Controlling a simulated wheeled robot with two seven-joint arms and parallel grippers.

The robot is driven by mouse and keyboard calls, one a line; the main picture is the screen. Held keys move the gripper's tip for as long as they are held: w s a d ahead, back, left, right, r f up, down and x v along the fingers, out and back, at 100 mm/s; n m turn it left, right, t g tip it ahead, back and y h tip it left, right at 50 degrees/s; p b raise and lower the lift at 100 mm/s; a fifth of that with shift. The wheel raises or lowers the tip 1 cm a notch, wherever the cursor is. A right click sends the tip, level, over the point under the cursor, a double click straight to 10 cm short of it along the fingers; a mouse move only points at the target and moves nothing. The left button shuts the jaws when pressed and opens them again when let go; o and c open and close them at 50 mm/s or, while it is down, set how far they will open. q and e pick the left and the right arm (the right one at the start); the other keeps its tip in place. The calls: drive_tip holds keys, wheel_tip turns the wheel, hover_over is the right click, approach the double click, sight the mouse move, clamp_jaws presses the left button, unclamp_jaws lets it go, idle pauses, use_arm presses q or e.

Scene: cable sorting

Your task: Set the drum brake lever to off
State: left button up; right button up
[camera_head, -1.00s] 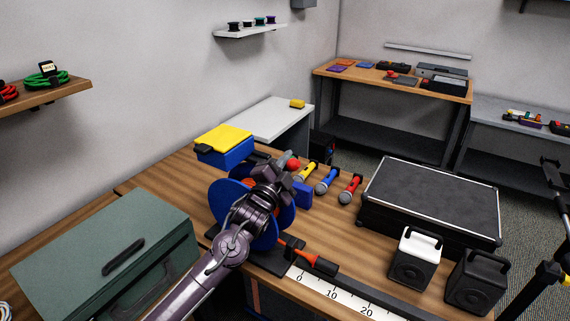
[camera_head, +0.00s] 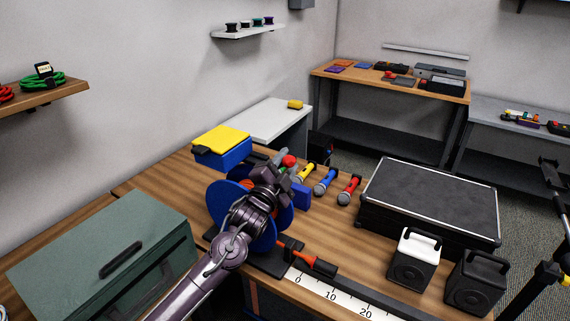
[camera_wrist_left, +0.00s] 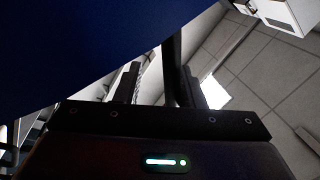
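The cable drum has blue round flanges (camera_head: 222,198) and stands on a dark base on the wooden bench. A red ball knob (camera_head: 289,160), apparently the brake lever's tip, shows just past my left gripper (camera_head: 270,176). The gripper and wrist hide most of the drum's middle and the lever's shaft. In the left wrist view a dark rod (camera_wrist_left: 172,62) rises between the two fingers, close to the right finger, with a gap to the left one. The fingers stand apart. A blue flange (camera_wrist_left: 70,45) fills the upper left there. My right gripper is not in view.
A green metal box (camera_head: 90,250) stands left of the drum, a blue bin with yellow lid (camera_head: 222,142) behind. Several microphones (camera_head: 325,180) lie to the right. A black case (camera_head: 430,195) stands right.

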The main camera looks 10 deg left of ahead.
use_arm(q)
drive_tip(key=shift+s+d+r, duration=0.2)
drive_tip(key=b+v, duration=0.2)
drive_tip(key=v, duration=0.5)
drive_tip(key=shift+s+a+f, duration=0.2)
drive_tip(key=shift+a, duration=0.1)
drive_tip(key=shift+f, duration=0.15)
